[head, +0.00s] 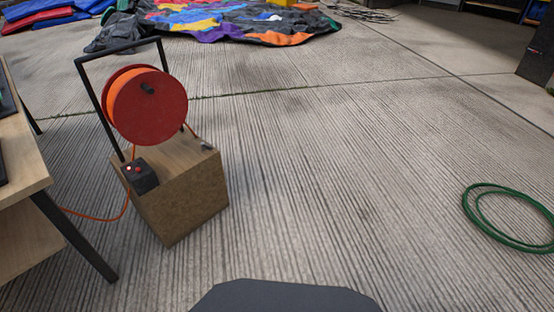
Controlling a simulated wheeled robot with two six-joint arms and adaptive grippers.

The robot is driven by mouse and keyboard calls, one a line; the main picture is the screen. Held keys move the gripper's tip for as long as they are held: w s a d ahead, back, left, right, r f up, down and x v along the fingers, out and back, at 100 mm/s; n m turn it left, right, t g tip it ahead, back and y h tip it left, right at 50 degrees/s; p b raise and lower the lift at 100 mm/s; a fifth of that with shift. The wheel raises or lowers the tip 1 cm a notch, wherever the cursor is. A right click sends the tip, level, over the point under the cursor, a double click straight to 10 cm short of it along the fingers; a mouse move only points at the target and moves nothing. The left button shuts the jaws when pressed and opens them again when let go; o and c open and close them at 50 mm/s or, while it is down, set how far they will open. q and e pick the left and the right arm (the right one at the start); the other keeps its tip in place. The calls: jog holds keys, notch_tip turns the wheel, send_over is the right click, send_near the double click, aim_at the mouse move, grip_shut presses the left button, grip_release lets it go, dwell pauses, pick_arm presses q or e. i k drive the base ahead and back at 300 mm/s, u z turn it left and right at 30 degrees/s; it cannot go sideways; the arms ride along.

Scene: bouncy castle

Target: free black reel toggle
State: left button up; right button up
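A red reel (148,106) wound with orange cable stands upright in a black frame (92,92) on a wooden box (192,200), left of centre. A short black knob (147,89) sticks out near the reel's hub. A black switch box (141,176) with small red and pale spots on top sits at the box's front left edge. A small dark and grey fitting (207,145) lies at the box's right rear top edge, too small to make out. I cannot tell which of these parts is the toggle. Neither gripper is in view.
A wooden table (24,165) with a black leg (75,235) stands at the left. An orange cable (98,219) runs between it and the switch box. A green hose coil (510,246) lies at the right. Colourful deflated fabric (225,25) lies behind. The middle concrete floor is clear.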

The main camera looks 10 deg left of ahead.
aim_at(203, 147)
jog(key=z, duration=0.25)
jog(key=k, duration=0.45)
jog(key=z, duration=0.25)
jog(key=i, duration=1.3)
jog(key=u, duration=1.15)
jog(key=i, duration=0.85)
jog(key=u, duration=1.4)
jog(key=i, duration=0.4)
jog(key=u, duration=0.35)
